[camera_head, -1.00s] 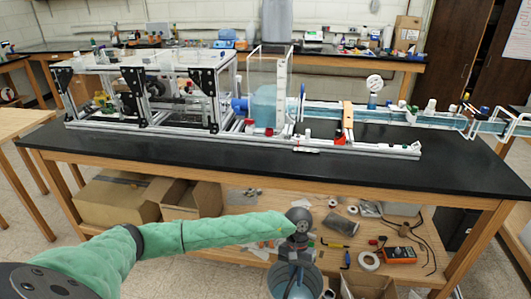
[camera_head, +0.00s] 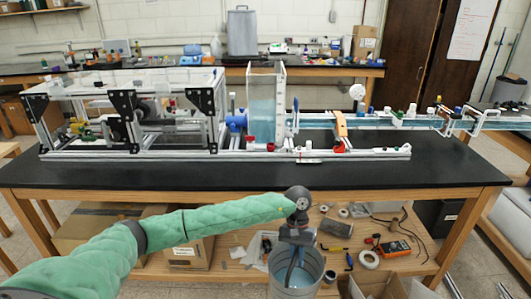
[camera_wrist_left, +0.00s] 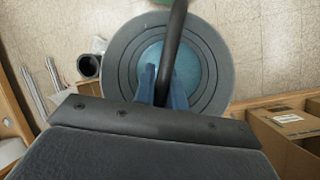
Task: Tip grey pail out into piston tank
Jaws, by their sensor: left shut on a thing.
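The grey pail (camera_head: 297,281) hangs upright in front of the bench, at the bottom of the head view. My left gripper (camera_head: 297,236) is above it, shut on its handle. In the left wrist view the blue fingers (camera_wrist_left: 165,84) close on the dark bar of the handle (camera_wrist_left: 173,35), over the round pail (camera_wrist_left: 120,48) with blue liquid (camera_wrist_left: 152,53) inside. The piston tank (camera_head: 265,85) is a clear, open-topped box on the black bench, partly filled with blue water. It is beyond the gripper, apart from the pail. My right gripper is not in view.
The black bench top (camera_head: 150,175) has a clear front strip. A metal frame (camera_head: 125,150) stands left of the tank, and a long water channel (camera_head: 395,121) runs right. The lower shelf holds tools, tape and cardboard boxes (camera_head: 190,250).

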